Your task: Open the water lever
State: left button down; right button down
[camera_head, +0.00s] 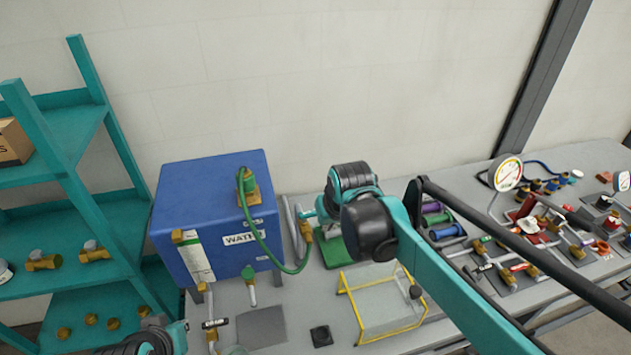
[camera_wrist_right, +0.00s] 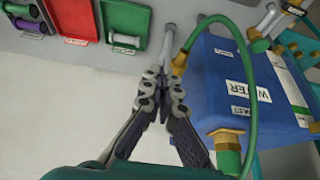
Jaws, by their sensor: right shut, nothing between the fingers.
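The blue water tank (camera_head: 207,225) stands on the bench in the head view, with a "WATER" label and a green hose (camera_head: 262,243) looping from its top. The tank (camera_wrist_right: 232,88) is at the right in the wrist view. A grey pipe (camera_head: 291,222) rises beside it. My right gripper (camera_wrist_right: 162,84) is shut and empty, its fingertips by the grey pipe (camera_wrist_right: 189,32); contact is unclear. In the head view this gripper (camera_head: 309,214) is mostly hidden by my wrist. I cannot tell which fitting is the water lever. My left gripper (camera_head: 158,341) is partly visible at the bottom left.
A green-handled fitting (camera_head: 249,284) and a small valve (camera_head: 213,328) are at the tank's front. A yellow-framed clear guard (camera_head: 383,300) stands below my right arm. Colored bins (camera_wrist_right: 127,22) lie beyond the pipe. Teal shelves (camera_head: 70,235) stand at the left.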

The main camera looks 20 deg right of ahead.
notch_tip(320, 180, up, 7)
jog(key=g+p, duration=0.1)
jog(key=p, duration=0.8)
send_over(313, 215)
jog(key=w+d, duration=0.1)
jog(key=w, duration=0.2)
jog(key=shift+w+d, duration=0.15)
jog(key=x, duration=1)
jog(key=s+p, duration=0.1)
jog(key=s, duration=0.3)
jog(key=shift+s, duration=0.2)
jog(key=shift+w, duration=0.1)
jog(key=shift+m, duration=0.4)
